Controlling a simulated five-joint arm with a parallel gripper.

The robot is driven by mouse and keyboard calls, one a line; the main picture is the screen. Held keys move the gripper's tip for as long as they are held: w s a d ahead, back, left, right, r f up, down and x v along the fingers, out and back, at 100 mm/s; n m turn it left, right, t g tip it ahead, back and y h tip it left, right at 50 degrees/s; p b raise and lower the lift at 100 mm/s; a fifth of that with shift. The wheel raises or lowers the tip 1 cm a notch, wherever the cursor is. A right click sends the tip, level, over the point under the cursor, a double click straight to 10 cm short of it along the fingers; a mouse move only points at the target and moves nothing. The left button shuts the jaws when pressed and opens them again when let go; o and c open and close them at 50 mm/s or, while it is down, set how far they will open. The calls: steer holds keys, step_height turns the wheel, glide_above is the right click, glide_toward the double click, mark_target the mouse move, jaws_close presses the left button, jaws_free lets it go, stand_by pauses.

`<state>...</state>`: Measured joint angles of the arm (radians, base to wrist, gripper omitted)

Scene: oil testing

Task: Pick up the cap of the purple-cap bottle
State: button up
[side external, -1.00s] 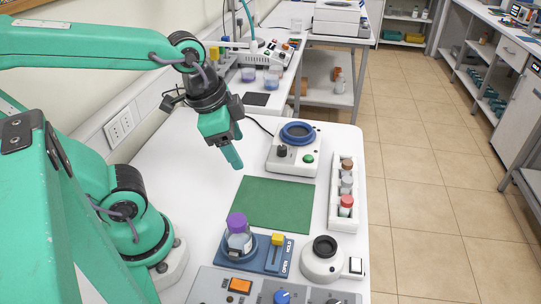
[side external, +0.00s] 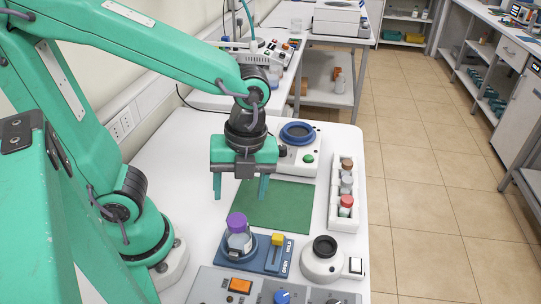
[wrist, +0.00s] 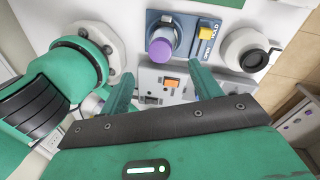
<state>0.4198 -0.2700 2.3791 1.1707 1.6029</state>
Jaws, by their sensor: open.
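The purple-cap bottle (side external: 239,243) stands upright in the round holder of a blue fixture (side external: 283,267) marked OPEN and HOLD, with a yellow lever. Its purple cap (side external: 237,221) is on top. In the wrist view the cap (wrist: 160,51) shows from above, beyond the fingertips and between their lines. My gripper (side external: 240,198) is open and empty, fingers pointing down. It hangs above the table, behind and above the bottle in the side view. In the wrist view the two fingers of my gripper (wrist: 163,72) are spread wide apart, and neither touches the cap.
A white rack (side external: 334,218) with several capped bottles stands right of the green mat (side external: 290,207). A white device with a blue ring (side external: 297,160) is behind the mat. A white device with a black ring (side external: 322,262) and a control panel (side external: 213,285) are near the fixture.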

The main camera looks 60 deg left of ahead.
mark_target(237, 219)
steer(key=shift+s+f, duration=0.2)
steer(key=shift+f, duration=1.15)
steer(key=shift+f, duration=0.1)
steer(key=shift+s+a+f, duration=0.15)
steer(key=shift+f, duration=1.1)
steer(key=shift+s+a+f, duration=0.1)
steer(key=shift+f, duration=1.1)
steer(key=c, duration=1.1)
